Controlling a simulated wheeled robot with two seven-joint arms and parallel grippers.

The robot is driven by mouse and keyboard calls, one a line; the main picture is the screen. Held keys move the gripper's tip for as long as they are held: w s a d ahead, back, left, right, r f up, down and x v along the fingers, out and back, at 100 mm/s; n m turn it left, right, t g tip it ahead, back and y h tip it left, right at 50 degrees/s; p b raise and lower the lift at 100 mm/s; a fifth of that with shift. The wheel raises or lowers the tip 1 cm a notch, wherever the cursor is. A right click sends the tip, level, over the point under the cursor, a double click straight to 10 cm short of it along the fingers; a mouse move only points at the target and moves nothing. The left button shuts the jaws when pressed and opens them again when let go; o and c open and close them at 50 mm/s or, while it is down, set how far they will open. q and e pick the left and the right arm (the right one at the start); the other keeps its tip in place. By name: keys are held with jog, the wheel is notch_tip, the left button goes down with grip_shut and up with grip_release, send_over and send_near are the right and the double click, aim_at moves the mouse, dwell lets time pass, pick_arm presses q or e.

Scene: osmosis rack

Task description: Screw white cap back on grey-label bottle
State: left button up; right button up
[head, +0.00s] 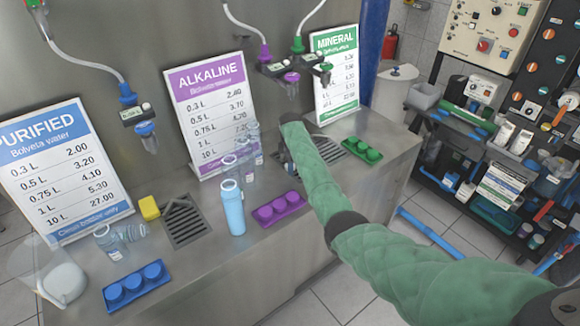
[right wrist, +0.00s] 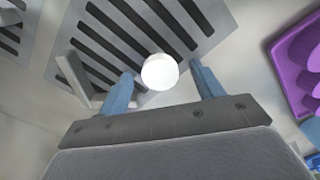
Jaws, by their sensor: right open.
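A round white cap (right wrist: 160,72) shows in the right wrist view, between and just beyond the fingertips of my right gripper (right wrist: 163,84). The two blue fingers are open, with gaps on both sides of the cap. I cannot tell whether the cap sits on a bottle or is loose. In the head view my green-sleeved right arm reaches over the counter and mostly hides this gripper and the cap. Clear bottles (head: 247,172) stand left of the arm. Their labels are too small to read, so I cannot single out the grey-label bottle. My left gripper is not in view.
A slotted drain grate (right wrist: 100,62) lies below the right gripper. A purple tray (head: 280,209) is near the counter's front, and a light blue bottle (head: 232,208) stands left of it.

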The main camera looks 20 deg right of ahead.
jog(key=shift+c, duration=0.5)
jog(key=c, duration=1)
jog(key=shift+o, duration=0.2)
jog(key=shift+r+b, duration=0.4)
jog(key=shift+r, duration=0.05)
notch_tip(320, 180, up, 2)
jog(key=shift+r+b, duration=0.25)
jog(key=shift+b, duration=0.55)
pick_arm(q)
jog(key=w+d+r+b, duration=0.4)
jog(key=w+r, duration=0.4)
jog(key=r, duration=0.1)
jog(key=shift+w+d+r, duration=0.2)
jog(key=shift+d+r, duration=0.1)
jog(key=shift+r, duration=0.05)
pick_arm(e)
jog(key=s+d+r, duration=0.5)
jog(key=d+r, duration=0.2)
jog(key=d, duration=0.3)
jog(key=shift+s+r, duration=0.35)
jog(key=shift+d, duration=0.1)
